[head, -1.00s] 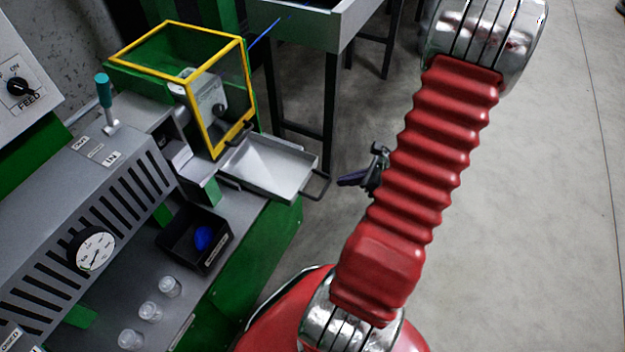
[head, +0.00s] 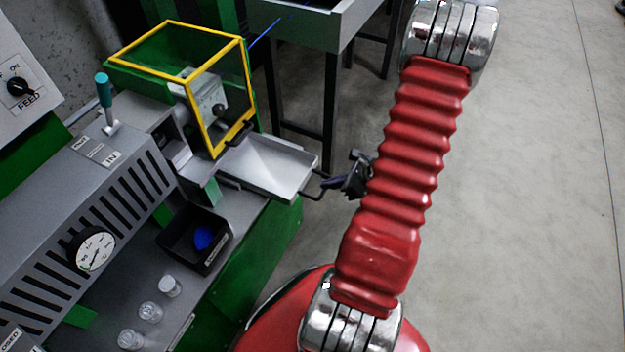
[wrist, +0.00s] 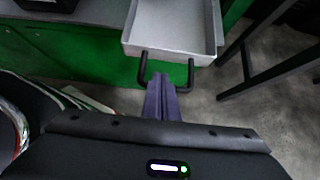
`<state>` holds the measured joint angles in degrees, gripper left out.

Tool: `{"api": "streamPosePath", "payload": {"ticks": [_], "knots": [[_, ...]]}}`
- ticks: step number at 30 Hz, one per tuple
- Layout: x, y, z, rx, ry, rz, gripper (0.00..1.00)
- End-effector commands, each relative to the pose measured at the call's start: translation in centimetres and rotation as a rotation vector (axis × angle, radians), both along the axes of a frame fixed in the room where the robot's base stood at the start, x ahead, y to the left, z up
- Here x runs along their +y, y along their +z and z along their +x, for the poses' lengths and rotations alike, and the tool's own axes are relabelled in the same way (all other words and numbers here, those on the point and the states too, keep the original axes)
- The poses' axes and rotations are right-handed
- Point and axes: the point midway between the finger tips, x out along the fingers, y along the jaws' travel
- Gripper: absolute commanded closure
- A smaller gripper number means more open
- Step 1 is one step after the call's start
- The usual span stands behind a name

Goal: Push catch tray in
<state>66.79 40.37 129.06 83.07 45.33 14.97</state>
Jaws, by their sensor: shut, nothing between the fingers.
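The catch tray (head: 265,167) is a shallow light-grey tray that sticks out from the green machine below the yellow-framed guard. A dark bar handle (head: 318,188) is on its outer end. In the wrist view the tray (wrist: 172,28) is at the top, with its handle (wrist: 188,76) hanging toward me.
The yellow-framed guard (head: 199,104) stands above the tray's inner end. A black bin (head: 183,246) with a blue thing in it sits on the machine's ledge (head: 248,220). A grey table's dark leg (head: 330,115) stands behind the tray. The floor to the right is clear.

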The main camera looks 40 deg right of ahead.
Motion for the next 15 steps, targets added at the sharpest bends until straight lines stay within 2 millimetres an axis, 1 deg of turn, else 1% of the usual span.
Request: {"api": "streamPosePath", "payload": {"ticks": [1, 6, 12, 15], "knots": [[0.3, -0.6, 0.5, 0.002, 0.001, 0.002, 1.0], [0.8, -2.3, 2.1, 0.001, 0.003, 0.001, 1.0], [1.6, -2.1, 4.3, 0.0, 0.002, -0.001, 1.0], [1.8, -2.0, 5.1, 0.0, 0.002, -0.001, 1.0]]}}
